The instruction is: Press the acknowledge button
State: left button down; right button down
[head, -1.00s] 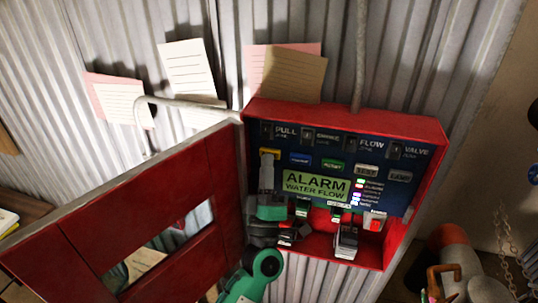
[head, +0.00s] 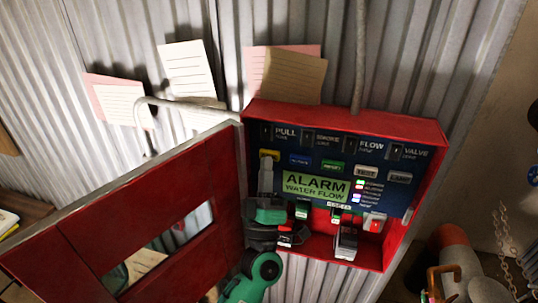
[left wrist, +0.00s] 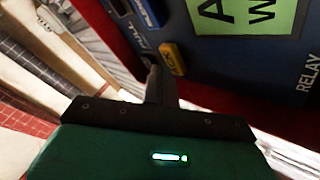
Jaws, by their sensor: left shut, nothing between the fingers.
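The alarm panel (head: 405,208) is a dark blue face in an open red box on the corrugated wall. A yellow button (head: 269,153) sits at its upper left; its lettering is unreadable in the head view. In the left wrist view the yellow button (left wrist: 172,58) shows up close, with short lettering that seems to start with "AC". My left gripper (head: 266,165) is shut and empty, its tips just below and partly over the yellow button. In the left wrist view the fingertips (left wrist: 155,78) look close beside the button; I cannot tell whether they touch.
Blue, green and grey buttons (head: 333,166) continue the row to the right. A green display (head: 317,187) reads "ALARM WATER FLOW". The open red door (head: 120,215) stands left of my arm. A red-and-white switch (head: 374,222) sits at lower right.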

pick_arm(q)
jog(key=shift+s+a, duration=0.15)
jog(key=shift+s, duration=0.2)
jog(key=shift+s+a+p, duration=0.2)
jog(key=shift+s+a, duration=0.05)
jog(key=shift+s, duration=0.55)
jog(key=shift+s+a+p, duration=0.2)
jog(key=shift+s+a, duration=0.05)
jog(key=shift+s, duration=0.55)
jog(key=shift+s+a+p, duration=0.2)
jog(key=shift+s+a, duration=0.05)
jog(key=shift+s, duration=0.55)
